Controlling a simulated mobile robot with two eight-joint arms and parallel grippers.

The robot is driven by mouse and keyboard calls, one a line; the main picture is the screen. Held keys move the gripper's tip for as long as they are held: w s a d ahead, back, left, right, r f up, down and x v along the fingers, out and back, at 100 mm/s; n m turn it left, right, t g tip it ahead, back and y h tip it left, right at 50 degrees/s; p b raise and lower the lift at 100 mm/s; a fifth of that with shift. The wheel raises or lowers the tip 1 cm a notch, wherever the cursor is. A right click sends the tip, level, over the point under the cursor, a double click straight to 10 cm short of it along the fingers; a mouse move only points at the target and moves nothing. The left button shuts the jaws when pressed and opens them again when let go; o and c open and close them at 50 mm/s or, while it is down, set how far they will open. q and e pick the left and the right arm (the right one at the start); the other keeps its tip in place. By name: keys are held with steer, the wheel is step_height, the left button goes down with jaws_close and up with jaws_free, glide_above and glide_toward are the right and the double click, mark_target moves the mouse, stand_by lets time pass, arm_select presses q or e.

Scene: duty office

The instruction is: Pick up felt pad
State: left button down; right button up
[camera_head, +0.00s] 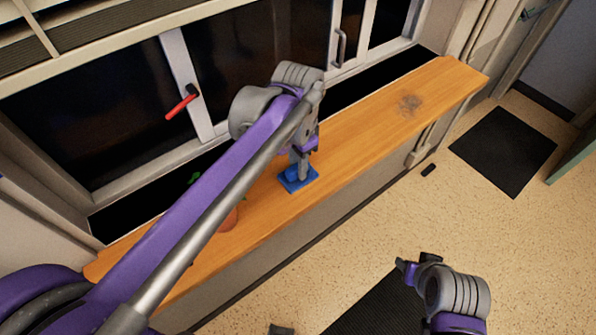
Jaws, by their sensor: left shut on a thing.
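The felt pad (310,179) is a small flat blue square on the wooden window sill (358,127), near its front edge. My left gripper (299,174) points down at the pad, and its fingers are shut on it. The gripper covers part of the pad's middle and far side. I cannot tell whether the pad is touching the sill or slightly lifted. My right gripper (416,262) is at the lower right, over the floor and away from the sill. Its jaw opening is too small and turned to make out.
An orange round thing (229,221) with green above it sits on the sill, partly behind my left arm. A window with a red handle (181,106) stands behind the sill. Dark mats (503,152) lie on the speckled floor. The sill's right part is clear except for a dark smudge.

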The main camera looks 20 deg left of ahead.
arm_select(q)
step_height(320, 180, up, 10)
steer(key=c, duration=1.2)
jaws_free()
jaws_close()
steer(key=shift+w, duration=0.15)
